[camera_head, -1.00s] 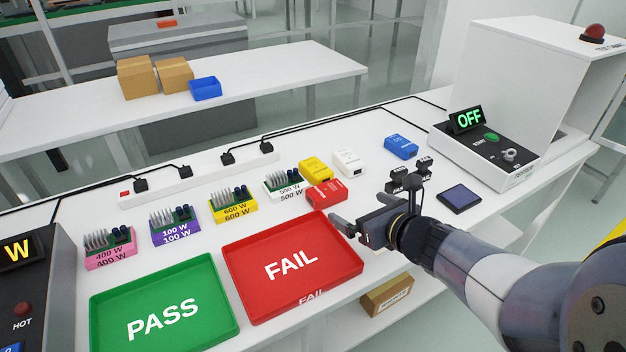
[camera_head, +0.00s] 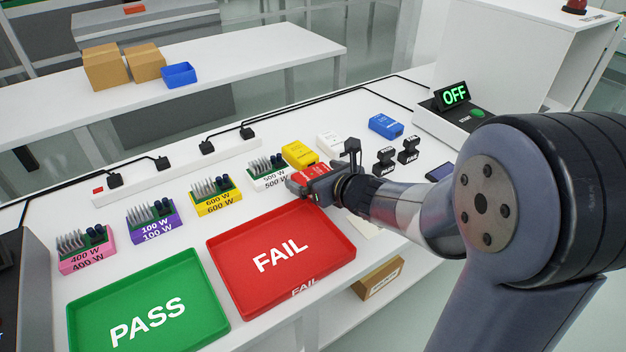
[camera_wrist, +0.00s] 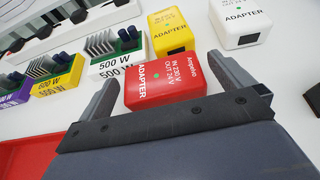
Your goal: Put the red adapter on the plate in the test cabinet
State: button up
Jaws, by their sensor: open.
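The red adapter (camera_wrist: 165,82) lies on the white table just behind the FAIL tray. In the wrist view it sits between the two spread fingers of my gripper (camera_wrist: 165,92), with a gap to the right finger and the left finger close beside it. In the head view my gripper (camera_head: 305,184) partly covers the red adapter (camera_head: 311,172). The jaws are open. The test cabinet (camera_head: 520,60) stands at the back right with a green OFF display; my arm hides part of it. The plate inside is not visible.
A yellow adapter (camera_head: 299,154), a white adapter (camera_head: 330,143) and a blue adapter (camera_head: 386,125) stand behind. Several labelled load blocks line the left, such as the 500 W block (camera_head: 267,173). The red FAIL tray (camera_head: 334,265) and green PASS tray (camera_head: 212,300) lie in front.

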aim_at(314, 174)
jog(key=shift+x, duration=0.8)
jog(key=c, duration=1.1)
notch_tip(314, 174, up, 10)
jog(key=p, duration=0.4)
jog(key=shift+p, duration=0.35)
jog(key=shift+c, duration=0.2)
jog(key=shift+s+d, duration=0.1)
